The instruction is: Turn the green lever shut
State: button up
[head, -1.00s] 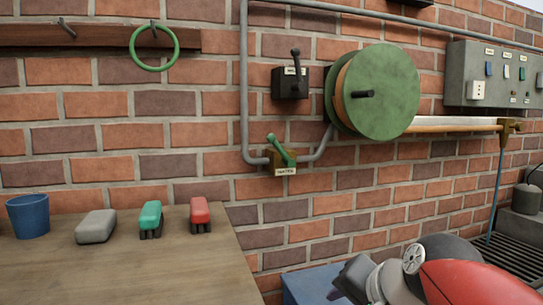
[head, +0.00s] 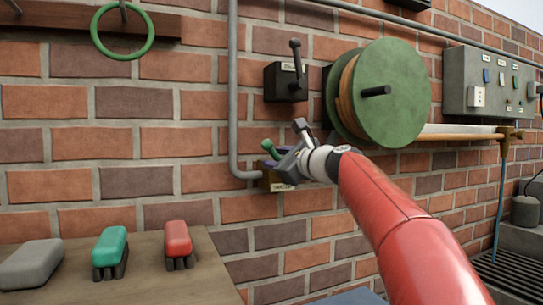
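The green lever (head: 268,147) sits on a brass valve body (head: 270,184) on the grey wall pipe, with a small label below it. Only the lever's upper-left end shows, tilted up to the left; the rest is hidden behind my gripper. My gripper (head: 283,160) is at the valve, just right of and in front of the lever, reaching in from the lower right. Its fingers are small and overlap the lever and valve, so I cannot tell whether they are open, shut or touching the lever.
A black box with a dark lever (head: 285,83) is above the valve. A green hose reel (head: 390,93) is to its upper right. A green ring (head: 122,31) hangs at upper left.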

jog(key=shift+x, duration=1.05)
jog(key=shift+c, duration=0.4)
grip_shut()
